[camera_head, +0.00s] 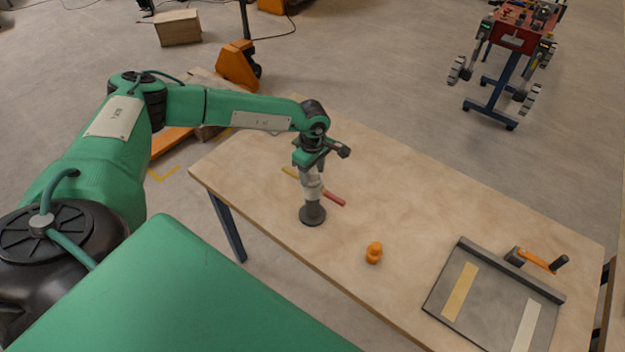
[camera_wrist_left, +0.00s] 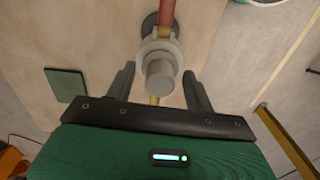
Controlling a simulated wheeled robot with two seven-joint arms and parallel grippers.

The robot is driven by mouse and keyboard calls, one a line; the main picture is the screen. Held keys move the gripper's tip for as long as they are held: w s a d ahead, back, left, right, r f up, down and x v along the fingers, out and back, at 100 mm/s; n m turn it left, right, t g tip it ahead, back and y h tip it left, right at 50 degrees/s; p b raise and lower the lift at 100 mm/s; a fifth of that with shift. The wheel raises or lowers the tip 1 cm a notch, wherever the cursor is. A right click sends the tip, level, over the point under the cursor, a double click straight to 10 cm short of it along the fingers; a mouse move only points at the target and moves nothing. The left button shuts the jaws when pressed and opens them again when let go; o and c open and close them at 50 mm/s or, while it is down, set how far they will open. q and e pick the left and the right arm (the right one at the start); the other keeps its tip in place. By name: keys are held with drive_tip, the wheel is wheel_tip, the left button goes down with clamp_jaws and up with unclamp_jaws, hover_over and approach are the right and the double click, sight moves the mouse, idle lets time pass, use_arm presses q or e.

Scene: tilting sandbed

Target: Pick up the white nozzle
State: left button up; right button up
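The white nozzle (camera_head: 312,188) stands upright above a dark round base (camera_head: 312,215) on the wooden table. In the left wrist view the nozzle (camera_wrist_left: 158,70) is a pale stepped cylinder, and the dark base (camera_wrist_left: 150,24) shows partly behind it. My left gripper (camera_head: 311,170) points down at the nozzle's top from above. In the left wrist view its two dark fingers (camera_wrist_left: 160,76) are apart, one on each side of the nozzle, with gaps visible. My right gripper is in neither view.
A red and yellow rod (camera_head: 333,198) lies on the table (camera_head: 420,200) behind the nozzle. A small orange object (camera_head: 374,253) stands to the right. A grey tray (camera_head: 462,240) with an orange-handled tool (camera_head: 537,261) is farther right. The table between is clear.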

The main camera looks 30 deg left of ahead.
use_arm(q)
clamp_jaws()
drive_tip(key=shift+r, duration=0.1)
